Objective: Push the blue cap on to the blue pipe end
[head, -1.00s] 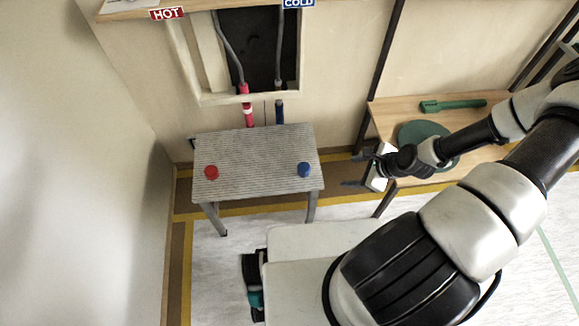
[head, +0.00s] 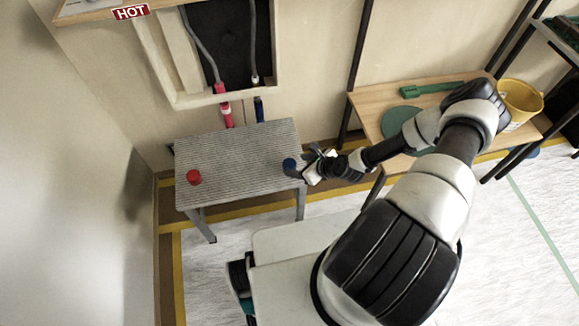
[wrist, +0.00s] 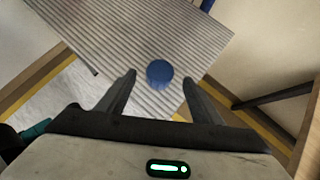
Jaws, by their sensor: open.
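The blue cap (head: 289,165) sits on the right part of the grey ribbed table. In the wrist view the blue cap (wrist: 159,73) lies ahead of and between the two fingertips. My gripper (head: 303,165) is open and close to the cap from the right; in the wrist view its fingers (wrist: 158,77) are spread with nothing held. The blue pipe end (head: 259,108) stands below the wall opening, behind the table. A bit of blue, likely the pipe, shows at the top of the wrist view (wrist: 207,4).
A red cap (head: 194,177) sits on the left of the ribbed table (head: 235,160). A red pipe (head: 227,115) stands left of the blue one. A wooden table (head: 365,104) at right bears a green disc (head: 402,121), a green tool (head: 432,88) and a yellow bucket (head: 519,101).

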